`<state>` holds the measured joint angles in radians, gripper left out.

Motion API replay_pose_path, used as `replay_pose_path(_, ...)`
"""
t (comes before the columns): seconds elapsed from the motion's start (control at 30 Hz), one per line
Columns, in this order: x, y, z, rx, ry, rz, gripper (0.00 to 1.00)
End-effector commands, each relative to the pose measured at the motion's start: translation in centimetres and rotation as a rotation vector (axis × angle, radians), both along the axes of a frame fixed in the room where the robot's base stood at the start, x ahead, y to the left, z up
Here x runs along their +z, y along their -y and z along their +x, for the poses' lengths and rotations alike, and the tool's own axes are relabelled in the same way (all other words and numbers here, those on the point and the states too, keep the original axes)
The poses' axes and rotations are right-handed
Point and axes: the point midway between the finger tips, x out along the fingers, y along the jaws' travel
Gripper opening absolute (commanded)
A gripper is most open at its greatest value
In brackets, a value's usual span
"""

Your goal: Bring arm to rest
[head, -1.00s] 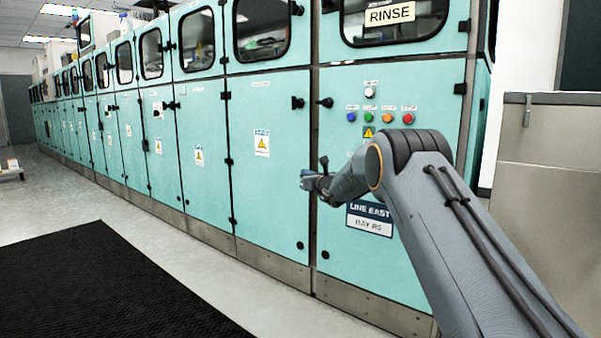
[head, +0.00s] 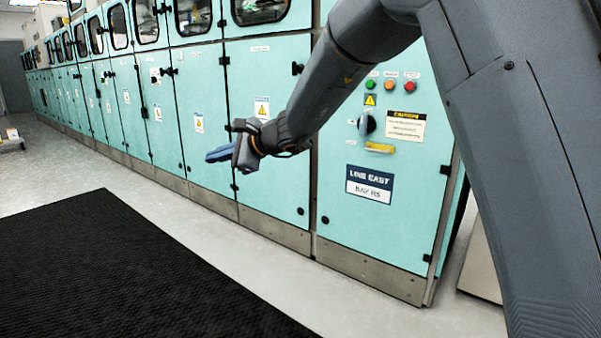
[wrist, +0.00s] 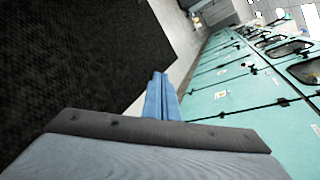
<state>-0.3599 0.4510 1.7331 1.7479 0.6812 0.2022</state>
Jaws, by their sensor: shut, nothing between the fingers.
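My gripper (head: 219,153) is shut and empty, held in the air in front of the teal cabinets in the head view. Its blue fingers point left, along the cabinet row. In the wrist view the closed fingers (wrist: 160,97) point up the picture, between the dark mat and the cabinet fronts. My arm reaches in from the upper right of the head view, and its upper part is cut off by the top edge.
A row of teal cabinets (head: 215,120) runs to the far left. The nearest bears buttons, a rotary switch (head: 367,125) and a "LINE EAST" sign (head: 370,184).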

Motion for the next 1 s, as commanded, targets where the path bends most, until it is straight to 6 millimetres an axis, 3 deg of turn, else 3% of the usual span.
replay_pose_path(0.03,0.1,-0.7,-3.7,0.082,0.033,-0.068,0.00)
replay_pose_path(0.23,-2.1,-0.6,-17.4,0.423,0.173,-0.346,0.00)
replay_pose_path(0.37,-4.1,1.8,-25.9,0.653,0.270,-0.522,0.00)
replay_pose_path(0.5,-6.5,6.2,-33.9,0.905,0.382,-0.708,0.00)
replay_pose_path(0.6,-8.0,9.5,-38.0,1.056,0.451,-0.817,0.00)
replay_pose_path(0.7,-9.2,12.4,-40.8,1.176,0.509,-0.905,0.00)
replay_pose_path(1.0,-11.9,19.9,-46.0,1.462,0.648,-1.109,0.00)
